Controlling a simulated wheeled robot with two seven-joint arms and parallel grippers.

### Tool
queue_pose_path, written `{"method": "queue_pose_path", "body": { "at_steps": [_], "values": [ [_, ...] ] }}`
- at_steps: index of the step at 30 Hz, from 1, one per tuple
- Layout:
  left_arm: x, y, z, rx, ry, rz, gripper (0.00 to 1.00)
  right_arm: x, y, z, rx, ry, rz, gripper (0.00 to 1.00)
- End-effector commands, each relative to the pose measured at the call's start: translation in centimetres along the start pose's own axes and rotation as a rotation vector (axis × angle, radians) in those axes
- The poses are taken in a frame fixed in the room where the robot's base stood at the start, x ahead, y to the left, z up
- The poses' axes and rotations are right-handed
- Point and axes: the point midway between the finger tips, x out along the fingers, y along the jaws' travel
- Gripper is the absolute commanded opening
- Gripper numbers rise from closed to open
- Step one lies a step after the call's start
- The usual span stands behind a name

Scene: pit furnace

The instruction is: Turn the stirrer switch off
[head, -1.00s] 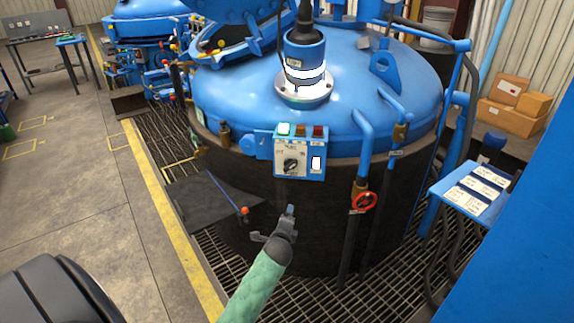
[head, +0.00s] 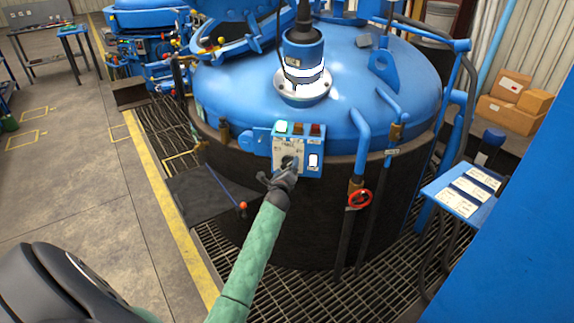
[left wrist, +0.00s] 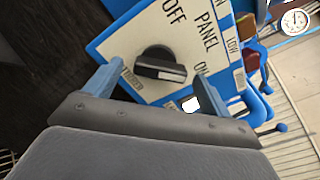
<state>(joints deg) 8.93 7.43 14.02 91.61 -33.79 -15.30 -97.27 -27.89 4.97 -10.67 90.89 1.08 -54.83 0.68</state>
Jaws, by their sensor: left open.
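The stirrer switch is a black rotary knob (left wrist: 160,65) on a white panel face with OFF and ON lettering. Its white mark points towards the ON side. The blue control box (head: 315,143) sits on the front of the furnace. My left gripper (head: 284,168) is in front of this box and covers much of the knob in the head view. In the left wrist view its open fingers (left wrist: 160,76) stand on either side of the knob, apart from it. I cannot tell the exact gap in depth. My right gripper is not in view.
A blue label stand (head: 455,199) is further right. A dark plate (head: 205,194) juts out at the left.

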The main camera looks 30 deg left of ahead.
Motion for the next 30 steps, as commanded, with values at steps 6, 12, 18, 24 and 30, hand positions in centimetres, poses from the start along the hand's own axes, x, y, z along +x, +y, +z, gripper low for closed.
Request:
{"method": "queue_pose_path", "body": {
  "at_steps": [6,12,18,24,30],
  "values": [
    [1.25,-0.04,-0.02,-0.002,0.001,0.001,0.83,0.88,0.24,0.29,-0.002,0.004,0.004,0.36],
    [1.38,-0.01,-0.07,-0.002,0.001,0.000,0.83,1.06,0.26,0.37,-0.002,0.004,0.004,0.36],
    [1.37,-0.02,-0.07,-0.002,0.001,0.000,0.63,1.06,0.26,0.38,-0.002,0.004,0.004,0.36],
    [1.36,-0.01,-0.07,-0.002,0.001,0.001,0.38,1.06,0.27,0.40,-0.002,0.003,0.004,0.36],
    [1.36,0.03,-0.08,-0.023,0.001,0.001,0.38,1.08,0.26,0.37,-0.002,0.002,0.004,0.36]
  ]
}}
